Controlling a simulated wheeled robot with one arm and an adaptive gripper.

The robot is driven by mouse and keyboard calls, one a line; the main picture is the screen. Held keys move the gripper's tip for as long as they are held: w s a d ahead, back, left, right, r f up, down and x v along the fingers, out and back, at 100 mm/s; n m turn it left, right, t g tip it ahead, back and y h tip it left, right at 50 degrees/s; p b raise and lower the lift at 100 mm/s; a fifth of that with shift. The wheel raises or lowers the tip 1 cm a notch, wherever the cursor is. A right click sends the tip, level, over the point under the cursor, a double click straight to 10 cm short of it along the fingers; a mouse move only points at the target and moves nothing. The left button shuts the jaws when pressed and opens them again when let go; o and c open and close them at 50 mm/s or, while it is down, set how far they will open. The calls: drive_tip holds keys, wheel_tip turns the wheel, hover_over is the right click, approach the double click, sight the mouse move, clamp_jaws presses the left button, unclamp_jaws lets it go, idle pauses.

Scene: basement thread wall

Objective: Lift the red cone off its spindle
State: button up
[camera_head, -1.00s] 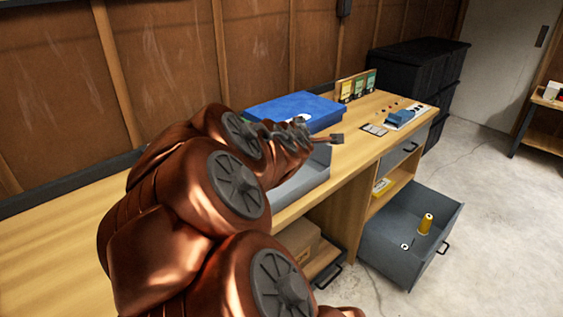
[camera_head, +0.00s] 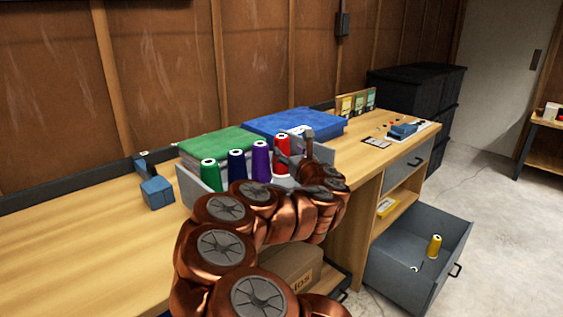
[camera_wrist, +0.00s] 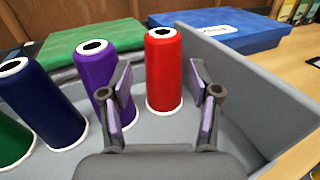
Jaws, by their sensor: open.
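The red cone (camera_wrist: 163,75) stands upright in the grey tray (camera_wrist: 235,65), at the right end of a row of thread cones. It also shows in the head view (camera_head: 281,156), partly hidden by my gripper. My gripper (camera_wrist: 162,108) is open. In the wrist view its two fingers point toward the red cone, which appears between them and a little beyond. The left finger overlaps the purple cone (camera_wrist: 92,65) in the picture; I cannot tell whether it touches. The spindle under the red cone is hidden.
A dark blue cone (camera_wrist: 45,105) and a green cone (camera_head: 211,175) stand left of the purple one. A green box (camera_head: 218,143) and blue box (camera_head: 300,122) lie behind the tray. An open drawer (camera_head: 385,262) at the right holds a yellow cone (camera_head: 434,246).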

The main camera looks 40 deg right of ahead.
sight(284, 143)
drive_tip(key=shift+r+x, duration=0.15)
drive_tip(key=shift+x, duration=1.75)
drive_tip(key=shift+r+x, duration=0.1)
drive_tip(key=shift+x, duration=1.75)
drive_tip(key=shift+s+d, duration=0.1)
drive_tip(key=shift+d, duration=0.05)
drive_tip(key=shift+c, duration=0.3)
clamp_jaws()
